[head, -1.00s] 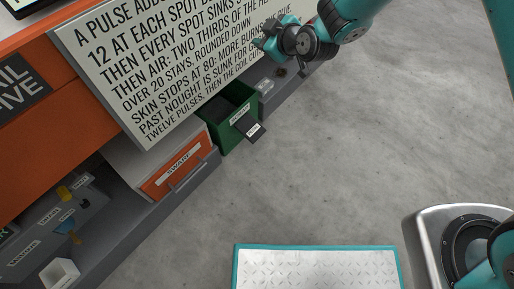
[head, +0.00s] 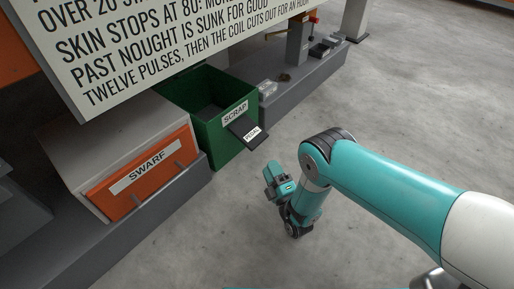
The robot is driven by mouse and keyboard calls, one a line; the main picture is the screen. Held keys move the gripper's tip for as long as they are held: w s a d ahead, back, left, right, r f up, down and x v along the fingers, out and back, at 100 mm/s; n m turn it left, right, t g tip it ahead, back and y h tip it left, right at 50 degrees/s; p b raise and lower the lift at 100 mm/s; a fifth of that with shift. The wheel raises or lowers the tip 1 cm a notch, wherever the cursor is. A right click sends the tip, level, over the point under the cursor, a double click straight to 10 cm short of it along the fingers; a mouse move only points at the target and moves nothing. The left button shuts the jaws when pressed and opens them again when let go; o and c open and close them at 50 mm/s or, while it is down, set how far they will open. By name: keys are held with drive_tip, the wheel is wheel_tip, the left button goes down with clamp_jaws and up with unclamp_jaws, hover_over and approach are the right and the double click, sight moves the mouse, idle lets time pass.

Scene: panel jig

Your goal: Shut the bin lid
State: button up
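No lid is clearly visible; the area behind the opening is partly covered by the sign board. A dark pedal (head: 246,131) labelled "PEDAL" sticks out from the bin's front. My gripper (head: 271,174) is to the right of and below the pedal in the picture, apart from it, with bare floor showing between. Its fingers are too small and turned to show whether they are open.
An orange-fronted "SWARF" drawer box (head: 140,176) stands left of the bin. A large text board (head: 170,40) overhangs behind. Small clear and dark items (head: 267,88) lie on the ledge (head: 296,80) to the right. The floor (head: 405,110) at right is clear.

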sight(257, 140)
drive_tip(key=b+x, duration=0.3)
drive_tip(key=x, duration=0.1)
drive_tip(key=b+x, duration=0.3)
drive_tip(key=x, duration=0.2)
drive_tip(key=shift+w+a+f, duration=0.1)
drive_tip(key=shift+w+f, duration=0.05)
drive_tip(key=shift+w, duration=0.15)
drive_tip(key=shift+w+a+r+b, duration=0.3)
drive_tip(key=shift+w+r+b, duration=0.05)
drive_tip(key=shift+w+r, duration=0.15)
clamp_jaws()
